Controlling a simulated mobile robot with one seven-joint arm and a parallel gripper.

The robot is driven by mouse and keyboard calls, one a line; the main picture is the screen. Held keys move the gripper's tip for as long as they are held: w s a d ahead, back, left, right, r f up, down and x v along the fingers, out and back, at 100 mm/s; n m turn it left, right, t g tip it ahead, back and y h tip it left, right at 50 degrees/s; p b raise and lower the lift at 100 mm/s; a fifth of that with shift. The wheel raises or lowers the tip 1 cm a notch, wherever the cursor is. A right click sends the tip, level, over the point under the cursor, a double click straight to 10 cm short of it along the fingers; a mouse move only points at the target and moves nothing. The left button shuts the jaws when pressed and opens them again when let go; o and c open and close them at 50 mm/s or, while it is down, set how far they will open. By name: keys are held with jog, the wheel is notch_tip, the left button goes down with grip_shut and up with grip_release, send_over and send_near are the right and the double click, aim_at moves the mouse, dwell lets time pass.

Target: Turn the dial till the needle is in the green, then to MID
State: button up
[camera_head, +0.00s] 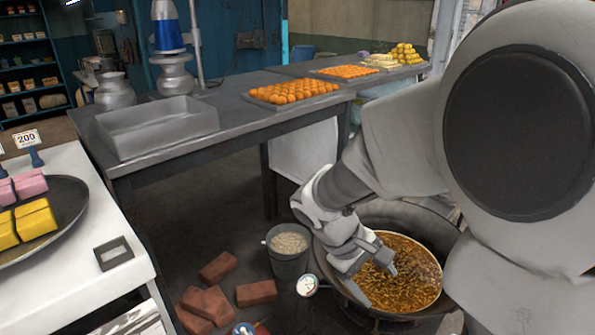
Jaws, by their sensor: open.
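A small round white gauge (307,286) sits at the left rim of the large pan, below my gripper's wrist. Its dark needle is too small to read, and I cannot make out a green zone. A blue round thing with a white mark (244,328), possibly the dial, shows at the bottom edge, partly cut off. Its setting and any MID label cannot be read. My gripper (379,287) is open and empty, pointing down over the pan, to the right of the gauge and well away from the blue thing.
The wide pan (440,252) holds bubbling brown liquid. A grey bucket (289,263) and several red bricks (218,267) stand left of it. A white counter (60,300) is at left; a metal table (235,110) with a tray and orange sweets is behind.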

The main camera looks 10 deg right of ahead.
jog(key=w+a+f+n+t+h+b, duration=0.1)
jog(key=w+f+n+h+b, duration=0.3)
jog(key=f, duration=1.1)
jog(key=w+f+n+t+h+b, duration=0.2)
jog(key=w+f+n+b, duration=0.3)
jog(key=f, duration=1.1)
jog(key=s+a+f+n+t+y+b, duration=0.15)
jog(key=f+n, duration=0.25)
jog(key=f, duration=0.6)
jog(key=s+f+n+t+b, duration=0.2)
jog(key=f+n+t, duration=0.15)
jog(key=f, duration=0.55)
jog(key=s+a+f+n+t+y+b, duration=0.15)
jog(key=f+n, duration=0.35)
jog(key=f, duration=0.5)
jog(key=w+d+f+h+b, duration=0.1)
jog(key=w+d+f+b, duration=0.4)
jog(key=w+d, duration=0.5)
jog(key=shift+d+f+b, duration=0.4)
jog(key=shift+d+f, duration=0.4)
jog(key=shift+d, duration=0.7)
jog(key=shift+w+g, duration=0.1)
jog(key=shift+g, duration=0.15)
jog(key=shift+c, duration=0.2)
grip_shut()
